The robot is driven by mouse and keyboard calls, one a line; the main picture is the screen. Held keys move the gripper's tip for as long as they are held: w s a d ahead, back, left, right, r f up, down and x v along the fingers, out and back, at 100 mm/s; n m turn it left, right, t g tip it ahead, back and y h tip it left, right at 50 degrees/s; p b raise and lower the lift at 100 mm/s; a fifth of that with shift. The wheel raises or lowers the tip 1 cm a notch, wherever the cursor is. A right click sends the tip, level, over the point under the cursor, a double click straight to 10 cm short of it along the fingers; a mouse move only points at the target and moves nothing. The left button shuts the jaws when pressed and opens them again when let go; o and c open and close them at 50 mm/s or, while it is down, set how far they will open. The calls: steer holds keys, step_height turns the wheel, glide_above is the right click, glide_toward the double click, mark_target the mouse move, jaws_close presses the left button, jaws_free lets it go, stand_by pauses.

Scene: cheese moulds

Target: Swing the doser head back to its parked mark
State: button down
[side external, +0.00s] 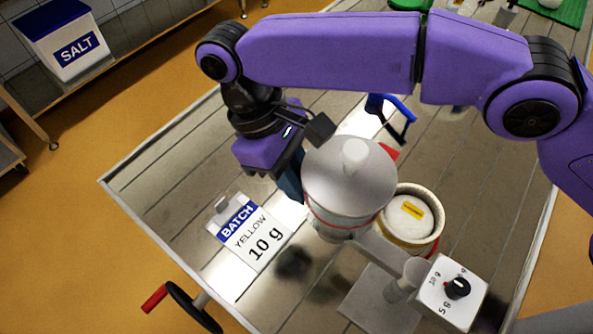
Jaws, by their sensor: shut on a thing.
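The doser head (347,187), a grey drum with a round lid and knob, stands over the middle of the table. A short arm (380,250) joins it to a post on a grey base plate (378,305). My gripper (292,185) is at the left side of the head, shut on it; the fingertips and exact contact are mostly hidden by the head and wrist. A round mould (427,240) with white contents and a yellow label is just right of the head, partly covered by it. I cannot clearly make out the parked mark.
A dial box (452,292) with a black knob is at the right of the post. A batch card (250,238) reading "YELLOW 10 g" lies left of the head. A handwheel (190,305) is at the front edge. A blue handled item (392,118) is behind.

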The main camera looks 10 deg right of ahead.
steer(key=shift+s+a+r, duration=0.15)
steer(key=shift+a, duration=0.15)
steer(key=c, duration=1)
jaws_free()
steer(key=shift+d, duration=0.1)
steer(key=shift+w+d, duration=0.4)
steer(key=w+d+m+g+y, duration=0.1)
steer(key=w+d+m+y, duration=0.1)
steer(key=d+m, duration=0.7)
steer(key=w+d+m+g+y, duration=0.1)
steer(key=w+d+m+y, duration=0.3)
steer(key=d, duration=1)
steer(key=shift+m+h, duration=0.5)
steer(key=shift+m, duration=0.1)
steer(key=v, duration=0.4)
steer(key=s+v, duration=0.1)
steer(key=v, duration=0.4)
steer(key=s+r+v, duration=0.1)
steer(key=v, duration=0.4)
steer(key=shift+a+r, duration=0.15)
steer(key=shift+r, duration=0.05)
steer(key=shift+c, duration=0.4)
